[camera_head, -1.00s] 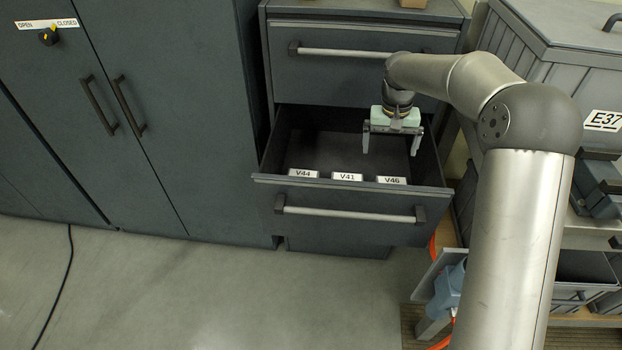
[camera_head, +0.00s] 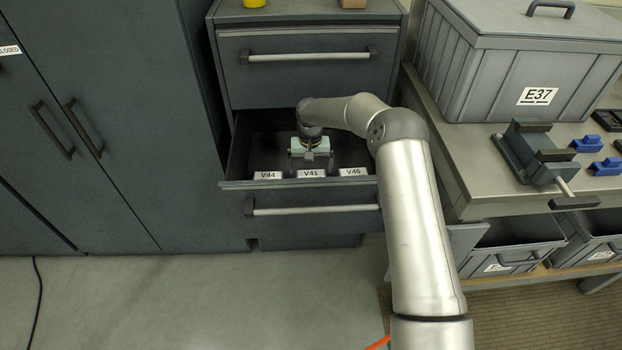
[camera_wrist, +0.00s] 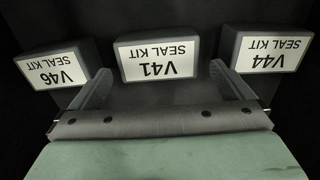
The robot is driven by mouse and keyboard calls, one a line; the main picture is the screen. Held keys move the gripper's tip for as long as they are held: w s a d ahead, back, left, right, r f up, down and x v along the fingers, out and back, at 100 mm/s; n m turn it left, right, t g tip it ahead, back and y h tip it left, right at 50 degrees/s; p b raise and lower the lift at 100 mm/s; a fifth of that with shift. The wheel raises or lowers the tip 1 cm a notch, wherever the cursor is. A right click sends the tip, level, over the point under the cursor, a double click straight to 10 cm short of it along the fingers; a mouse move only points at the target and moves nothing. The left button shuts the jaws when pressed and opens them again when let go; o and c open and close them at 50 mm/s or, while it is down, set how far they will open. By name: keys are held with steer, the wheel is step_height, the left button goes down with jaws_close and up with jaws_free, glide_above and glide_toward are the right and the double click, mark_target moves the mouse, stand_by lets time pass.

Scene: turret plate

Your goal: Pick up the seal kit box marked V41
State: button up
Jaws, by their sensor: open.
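The seal kit box marked V41 (camera_head: 311,173) lies in the open drawer (camera_head: 232,185), between the box marked V44 (camera_head: 268,175) and the box marked V46 (camera_head: 353,171). In the wrist view, the V41 box (camera_wrist: 158,56) is in the middle, its label upside down, with V46 (camera_wrist: 52,68) to the left and V44 (camera_wrist: 271,52) to the right. My gripper (camera_head: 310,165) is open inside the drawer, just behind V41.
To the right, a bench (camera_head: 490,190) carries a grey bin marked E37 (camera_head: 520,65), a vise (camera_head: 530,155) and blue blocks (camera_head: 587,143). Dark cabinet doors (camera_head: 90,130) stand at left.

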mark_target(311, 175)
steer(key=shift+s+d+f+p, duration=0.1)
steer(key=shift+f+p, duration=0.35)
steer(key=shift+f, duration=1)
steer(key=shift+d+f+p, duration=0.1)
steer(key=shift+f+p, duration=0.35)
steer(key=shift+f, duration=0.95)
steer(key=c, duration=0.9)
